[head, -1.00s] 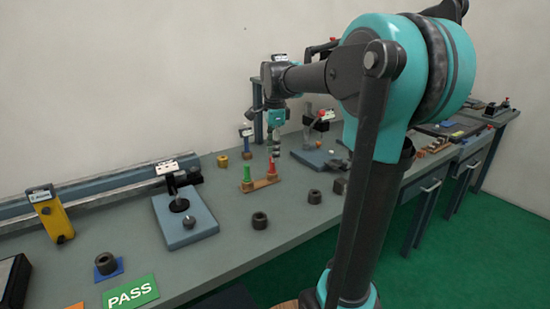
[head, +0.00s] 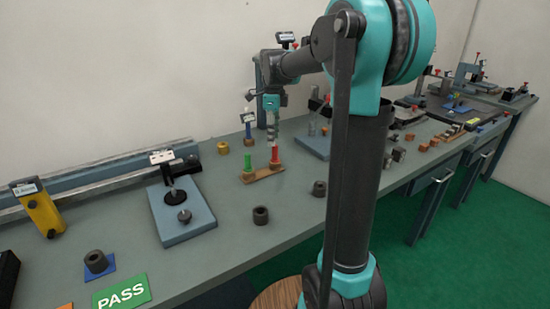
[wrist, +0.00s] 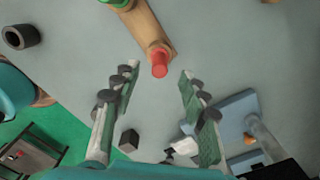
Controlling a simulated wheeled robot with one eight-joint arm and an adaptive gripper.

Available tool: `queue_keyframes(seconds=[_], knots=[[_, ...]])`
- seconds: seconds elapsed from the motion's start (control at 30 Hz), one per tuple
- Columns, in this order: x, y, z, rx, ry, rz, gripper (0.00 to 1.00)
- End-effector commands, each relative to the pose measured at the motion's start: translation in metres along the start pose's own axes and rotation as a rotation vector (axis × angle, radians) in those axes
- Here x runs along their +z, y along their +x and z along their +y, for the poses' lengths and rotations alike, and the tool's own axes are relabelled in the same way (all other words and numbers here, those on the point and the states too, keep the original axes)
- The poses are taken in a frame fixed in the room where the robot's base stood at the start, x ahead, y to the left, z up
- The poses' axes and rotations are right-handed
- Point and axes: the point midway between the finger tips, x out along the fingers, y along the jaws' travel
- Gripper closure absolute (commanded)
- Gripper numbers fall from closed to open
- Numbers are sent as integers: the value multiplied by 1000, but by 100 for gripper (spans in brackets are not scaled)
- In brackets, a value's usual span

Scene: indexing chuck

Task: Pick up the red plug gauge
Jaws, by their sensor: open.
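The red plug gauge (head: 274,155) stands upright at the right end of a wooden stand (head: 262,175). A green plug gauge (head: 248,161) stands at the stand's left end. My gripper (head: 271,136) hangs just above the red gauge, pointing down. In the wrist view the red gauge (wrist: 160,66) shows between and slightly beyond the two open fingers (wrist: 158,76), with no visible contact. The green gauge is cut off at the top edge there.
Dark rings stand on the bench in front (head: 261,215) and to the right (head: 319,188). A blue plate with a dial-like fixture (head: 185,225) lies left. A blue post (head: 248,130) and a brass piece (head: 222,148) stand behind the stand. A PASS card (head: 121,292) lies front left.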

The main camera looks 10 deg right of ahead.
Motion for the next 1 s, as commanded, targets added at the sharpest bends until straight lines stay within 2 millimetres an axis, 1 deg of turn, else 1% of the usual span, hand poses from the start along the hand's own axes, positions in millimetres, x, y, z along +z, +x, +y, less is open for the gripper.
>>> queue_keyframes(seconds=[0.03, 0.1, 0.27, 0.5, 0.6, 0.7, 0.9, 1.0], knots=[[0, 6, 0, 0, 0, 0, 56], [0, 12, 0, 0, 0, 0, 56], [-1, 20, 0, 0, 0, 0, 56], [-5, 53, -1, 0, -1, 0, 56], [-5, 63, -1, 0, -1, 0, 56], [-5, 67, -1, 0, -1, 0, 56], [-5, 67, -1, 0, -1, 0, 56], [-5, 67, -1, 0, -1, 0, 69]])
